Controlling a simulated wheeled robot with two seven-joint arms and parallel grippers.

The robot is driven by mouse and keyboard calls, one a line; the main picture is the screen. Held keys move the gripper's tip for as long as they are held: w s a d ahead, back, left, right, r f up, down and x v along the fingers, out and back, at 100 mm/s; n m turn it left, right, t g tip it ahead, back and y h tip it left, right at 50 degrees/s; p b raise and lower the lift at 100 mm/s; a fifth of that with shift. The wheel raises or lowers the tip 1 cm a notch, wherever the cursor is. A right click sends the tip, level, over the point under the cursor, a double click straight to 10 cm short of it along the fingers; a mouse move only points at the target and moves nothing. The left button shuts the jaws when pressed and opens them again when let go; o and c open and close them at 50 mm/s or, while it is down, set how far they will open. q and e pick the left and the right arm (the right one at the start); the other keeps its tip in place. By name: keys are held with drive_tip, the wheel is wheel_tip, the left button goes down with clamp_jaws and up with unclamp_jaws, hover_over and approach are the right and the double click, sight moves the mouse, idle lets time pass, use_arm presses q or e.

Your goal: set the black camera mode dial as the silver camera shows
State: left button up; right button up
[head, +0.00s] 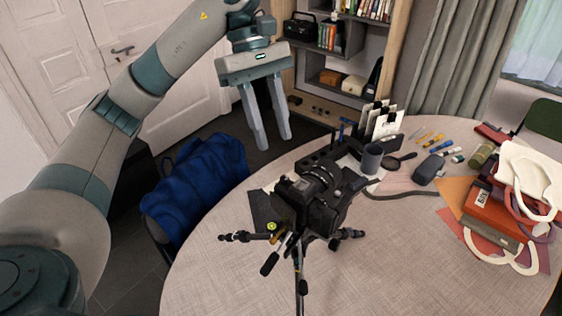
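The black camera (322,197) sits on a small tripod (299,265) on the round table, left of the table's middle. Its mode dial is too small to make out. No silver camera can be made out in this view. My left gripper (266,147) hangs in the air at upper left of the black camera, fingers pointing down. Its two fingers are apart with nothing between them, and it is clear of the camera. My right gripper is not in view.
A grey mug (371,159) and a card holder (381,122) stand behind the camera. Pens, a grey pouch (428,169) and stacked books with bags (492,213) fill the right side. The table front (400,280) is bare. A chair with blue cloth (205,178) stands left.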

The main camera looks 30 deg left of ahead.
sight(284, 178)
use_arm(q)
drive_tip(key=shift+p+x, duration=1)
drive_tip(key=shift+x, duration=2.9)
drive_tip(key=shift+c, duration=0.5)
clamp_jaws()
